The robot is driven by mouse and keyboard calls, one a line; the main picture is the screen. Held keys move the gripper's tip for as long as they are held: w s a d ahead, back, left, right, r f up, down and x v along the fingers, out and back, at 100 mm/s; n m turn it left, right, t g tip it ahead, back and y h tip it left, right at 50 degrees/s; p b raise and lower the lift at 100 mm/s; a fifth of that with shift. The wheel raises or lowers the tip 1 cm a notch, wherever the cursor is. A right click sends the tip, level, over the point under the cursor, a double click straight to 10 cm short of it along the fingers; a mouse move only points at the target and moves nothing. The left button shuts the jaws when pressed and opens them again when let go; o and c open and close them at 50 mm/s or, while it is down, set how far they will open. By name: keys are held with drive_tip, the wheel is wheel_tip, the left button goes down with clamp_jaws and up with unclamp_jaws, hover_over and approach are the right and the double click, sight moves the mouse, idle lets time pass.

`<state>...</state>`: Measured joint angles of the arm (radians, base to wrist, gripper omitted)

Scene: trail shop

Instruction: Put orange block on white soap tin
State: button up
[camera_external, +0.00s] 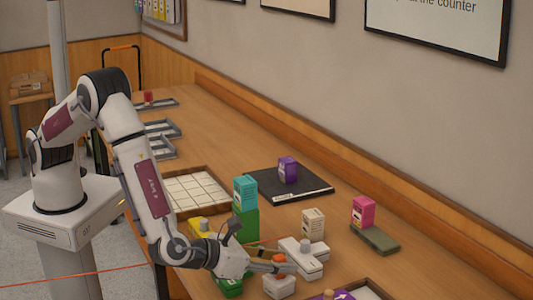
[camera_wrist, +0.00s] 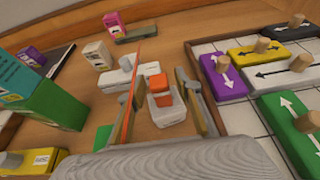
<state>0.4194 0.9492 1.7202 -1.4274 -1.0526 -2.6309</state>
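The orange block (camera_external: 279,258) appears to rest on top of the white soap tin (camera_external: 279,286) at the front of the table. In the wrist view the orange block (camera_wrist: 158,83) sits over the pale tin (camera_wrist: 168,113). My gripper (camera_external: 284,267) is low at the block. In the wrist view its fingers (camera_wrist: 163,92) stand apart on either side of the block, with gaps visible, so it looks open. The fingers partly hide the block and tin in the outside view, and exact contact is hard to see.
A white block with a grey knob (camera_external: 304,258) stands close behind. A green box with a teal box (camera_external: 245,190) on it, a cream box (camera_external: 313,222) and a pink box (camera_external: 363,210) stand nearby. A tray of knobbed blocks (camera_wrist: 222,130) lies right in the wrist view.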

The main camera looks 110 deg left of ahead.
drive_tip(key=shift+r, duration=0.1)
drive_tip(key=v, duration=1.2)
idle(0.5)
drive_tip(key=w+d+r+m+t+h, duration=0.1)
drive_tip(key=w+r+m+h, duration=0.1)
drive_tip(key=r+m+h, duration=0.35)
drive_tip(key=w+d+r+m+t+h, duration=0.2)
drive_tip(key=r+m, duration=0.4)
drive_tip(key=r, duration=0.2)
drive_tip(key=s+a+r+m+g+h, duration=0.15)
drive_tip(key=s+r+m+h, duration=0.35)
drive_tip(key=s+r+m, duration=0.95)
drive_tip(key=s+a+f+m+g+y, duration=0.1)
drive_tip(key=s+a+f+m, duration=0.2)
drive_tip(key=s+m, duration=0.3)
drive_tip(key=s+a+f+m+g+y, duration=0.1)
drive_tip(key=s+a+f+m+g, duration=0.1)
drive_tip(key=s+a+m, duration=0.4)
drive_tip(key=s+a+f+m+g+y, duration=0.1)
drive_tip(key=s+a+f+m+g, duration=0.1)
drive_tip(key=s+m, duration=0.5)
drive_tip(key=s+a+f, duration=0.1)
drive_tip(key=s+a, duration=0.1)
drive_tip(key=s, duration=0.4)
drive_tip(key=shift+a+f, duration=0.3)
drive_tip(key=shift+f, duration=0.05)
